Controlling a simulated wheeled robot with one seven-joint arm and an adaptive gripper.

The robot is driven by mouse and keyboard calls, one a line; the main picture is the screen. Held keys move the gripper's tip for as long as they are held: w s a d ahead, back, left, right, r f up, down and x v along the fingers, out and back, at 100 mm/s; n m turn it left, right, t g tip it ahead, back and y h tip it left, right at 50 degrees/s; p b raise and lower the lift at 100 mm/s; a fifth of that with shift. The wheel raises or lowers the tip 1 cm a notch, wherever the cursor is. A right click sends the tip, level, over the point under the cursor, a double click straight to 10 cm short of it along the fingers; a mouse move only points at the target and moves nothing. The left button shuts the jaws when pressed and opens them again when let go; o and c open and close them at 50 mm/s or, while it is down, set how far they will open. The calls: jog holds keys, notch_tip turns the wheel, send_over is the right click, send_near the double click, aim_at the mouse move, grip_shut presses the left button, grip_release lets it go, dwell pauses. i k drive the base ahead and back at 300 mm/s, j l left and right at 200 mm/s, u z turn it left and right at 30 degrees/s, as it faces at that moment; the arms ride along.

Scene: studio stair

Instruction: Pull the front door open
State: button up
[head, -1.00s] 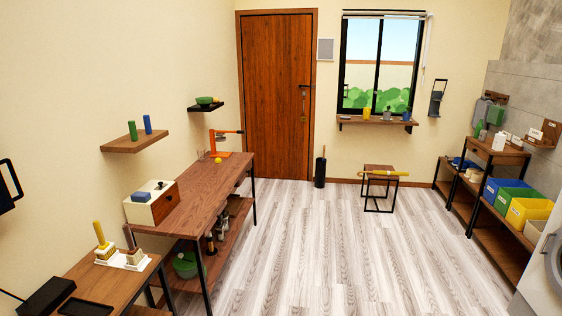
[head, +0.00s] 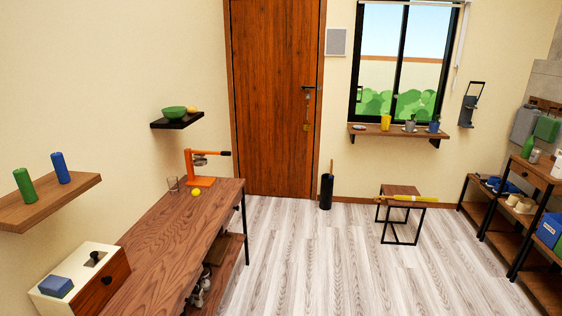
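The front door (head: 272,100) is a tall brown wooden door in the far wall, left of the window. It looks shut in its frame. A dark handle (head: 308,89) sits near its right edge, with a small brass-coloured lock piece (head: 306,127) below it. My gripper does not show in this view.
The workbench (head: 150,262) runs along the left wall toward the door, with an orange press (head: 200,168) on it. A black umbrella stand (head: 326,190) and a stool (head: 400,191) stand right of the door. Shelves (head: 475,213) line the right. The middle floor (head: 320,260) is clear.

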aim_at(275, 44)
jog(key=i, duration=4.3)
jog(key=i+u, duration=0.1)
jog(key=i, duration=0.75)
jog(key=i+l+u, duration=0.1)
jog(key=i, duration=0.75)
jog(key=l, duration=0.1)
